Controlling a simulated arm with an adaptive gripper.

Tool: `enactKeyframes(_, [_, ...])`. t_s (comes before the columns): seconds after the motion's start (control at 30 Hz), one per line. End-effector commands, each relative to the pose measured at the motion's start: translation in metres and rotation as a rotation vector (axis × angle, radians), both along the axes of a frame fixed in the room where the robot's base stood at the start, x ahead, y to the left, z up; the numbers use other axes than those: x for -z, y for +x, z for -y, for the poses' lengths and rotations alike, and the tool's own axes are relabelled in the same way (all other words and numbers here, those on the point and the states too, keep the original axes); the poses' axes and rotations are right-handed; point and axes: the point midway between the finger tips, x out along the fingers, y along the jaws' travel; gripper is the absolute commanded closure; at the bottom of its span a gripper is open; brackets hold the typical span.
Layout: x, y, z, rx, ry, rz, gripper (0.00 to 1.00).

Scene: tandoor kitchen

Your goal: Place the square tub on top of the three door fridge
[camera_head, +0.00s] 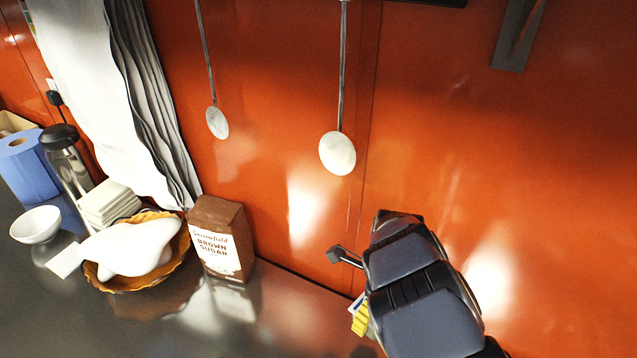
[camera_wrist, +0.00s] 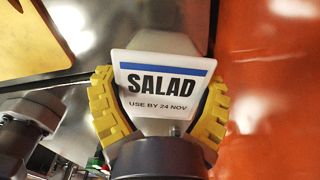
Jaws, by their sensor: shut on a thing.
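The square tub (camera_wrist: 158,88) is a whitish container with a label reading "SALAD, USE BY 24 NOV" under a blue band. In the wrist view it sits between the two yellow fingers of my gripper (camera_wrist: 160,95), which are shut on it from both sides. In the head view my gripper (camera_head: 360,317) shows only as a bit of yellow finger with a small white and blue patch beside it; my arm hides the rest. I cannot make out the three door fridge for sure; I cannot tell whether the steel surface (camera_head: 300,325) is its top.
On the steel stand a brown sugar packet (camera_head: 222,240), an orange-brown dish (camera_head: 152,284) with a white thing in it, a white bowl (camera_head: 36,225) and a blue roll (camera_head: 28,168). Ladles (camera_head: 337,153) hang on the orange wall. Steel right of the packet is bare.

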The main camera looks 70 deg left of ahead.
Motion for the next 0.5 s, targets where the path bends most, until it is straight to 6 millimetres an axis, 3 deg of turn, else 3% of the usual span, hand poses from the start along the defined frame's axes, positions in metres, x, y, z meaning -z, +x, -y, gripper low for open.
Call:
enactKeyframes(0.1, [0.003, -0.038, -0.021, -0.146, 0.005, 0.002, 0.59])
enactKeyframes(0.2, [0.005, -0.058, -0.028, -0.219, 0.002, 0.002, 0.59])
enactKeyframes(0.33, [0.005, -0.070, -0.032, -0.262, 0.002, 0.002, 0.59])
enactKeyframes(0.5, [0.009, -0.072, -0.033, -0.267, 0.002, 0.002, 0.59])
